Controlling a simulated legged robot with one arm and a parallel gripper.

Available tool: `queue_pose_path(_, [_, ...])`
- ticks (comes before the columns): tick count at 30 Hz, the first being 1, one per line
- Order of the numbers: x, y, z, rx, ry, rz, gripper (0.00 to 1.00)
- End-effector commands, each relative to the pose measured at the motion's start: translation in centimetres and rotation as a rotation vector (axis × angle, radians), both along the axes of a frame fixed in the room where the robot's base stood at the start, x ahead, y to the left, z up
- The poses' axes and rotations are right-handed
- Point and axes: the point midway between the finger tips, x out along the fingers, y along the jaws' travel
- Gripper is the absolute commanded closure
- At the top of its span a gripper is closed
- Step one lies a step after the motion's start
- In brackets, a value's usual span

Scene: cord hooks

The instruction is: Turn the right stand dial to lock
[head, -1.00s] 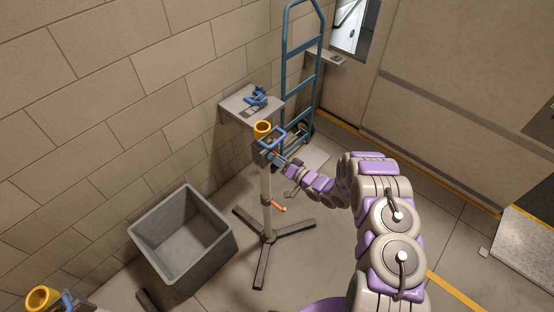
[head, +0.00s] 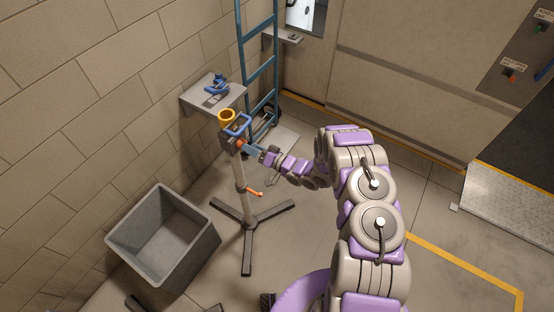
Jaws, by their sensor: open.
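The right stand (head: 247,205) stands upright on its tripod feet in the middle of the head view. Its top carries a yellow cup (head: 226,115) and a blue hook (head: 239,126). A small orange-red dial (head: 240,143) shows at the stand's head, on the side facing my arm. An orange lever (head: 255,193) sticks out lower on the post. My gripper (head: 254,151) is open at the stand's head, close in front of the dial. Whether it touches the dial, and the dial's setting, are too small to tell.
A grey open bin (head: 134,256) stands left of the stand. A wall shelf (head: 194,96) holds a blue object (head: 217,87). A blue hand truck (head: 262,68) leans behind the stand. Open floor lies to the right, with a metal ramp (head: 513,208) beyond.

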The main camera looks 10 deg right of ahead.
Motion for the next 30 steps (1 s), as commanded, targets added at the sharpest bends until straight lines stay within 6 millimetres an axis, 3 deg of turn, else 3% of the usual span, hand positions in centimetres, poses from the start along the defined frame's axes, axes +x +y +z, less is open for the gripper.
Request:
queue_pose_path(6, [-2.8, -4.3, 0.0, -0.001, 0.002, -0.006, 0.33])
queue_pose_path(15, [-6.5, -9.0, -0.1, 0.000, 0.002, -0.006, 0.33])
queue_pose_path(22, [-8.0, -11.0, -0.1, 0.000, 0.001, -0.004, 0.33])
queue_pose_path(30, [-8.4, -11.4, -0.1, -0.001, 0.002, -0.001, 0.33])
